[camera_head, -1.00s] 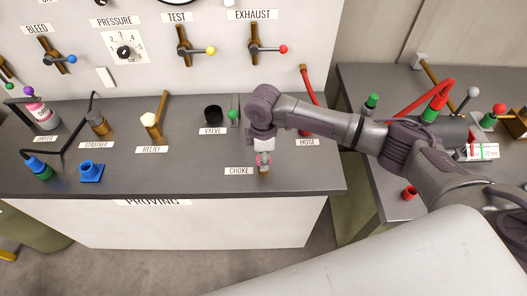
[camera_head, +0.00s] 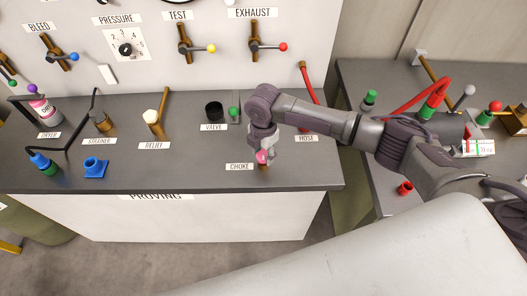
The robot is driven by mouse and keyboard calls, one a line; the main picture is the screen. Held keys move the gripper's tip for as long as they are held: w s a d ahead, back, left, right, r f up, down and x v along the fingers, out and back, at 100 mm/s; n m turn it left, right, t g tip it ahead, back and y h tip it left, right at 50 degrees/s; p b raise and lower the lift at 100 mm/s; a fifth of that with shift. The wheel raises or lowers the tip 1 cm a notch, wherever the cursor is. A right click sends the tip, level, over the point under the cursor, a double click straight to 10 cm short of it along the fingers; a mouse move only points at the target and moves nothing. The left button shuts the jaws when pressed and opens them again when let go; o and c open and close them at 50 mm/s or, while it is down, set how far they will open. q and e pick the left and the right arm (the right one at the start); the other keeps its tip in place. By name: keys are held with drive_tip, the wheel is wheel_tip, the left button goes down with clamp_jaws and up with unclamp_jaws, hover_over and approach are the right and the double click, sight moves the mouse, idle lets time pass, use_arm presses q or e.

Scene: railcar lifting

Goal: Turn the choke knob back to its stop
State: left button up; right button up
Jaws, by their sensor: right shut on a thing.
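The choke knob (camera_head: 261,157) shows as a small pink top on a brass stem, beside the CHOKE label (camera_head: 240,167) near the front right of the grey bench. My right gripper (camera_head: 262,153) points down onto it and is shut on it. The fingers and wrist hide part of the knob, so its turn angle cannot be read. My left gripper is not in view.
The bench (camera_head: 200,176) also holds the black valve cup (camera_head: 214,110), the relief fitting (camera_head: 153,121), the strainer (camera_head: 101,121) and a blue socket (camera_head: 94,167). A red hose (camera_head: 309,85) stands behind my right arm. The bench front around the knob is clear.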

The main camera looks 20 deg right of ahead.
sight(263, 155)
drive_tip(key=shift+w+r, duration=0.1)
idle(0.4)
drive_tip(key=o, duration=1.1)
drive_tip(key=shift+o, duration=0.2)
wheel_tip(263, 155, up, 12)
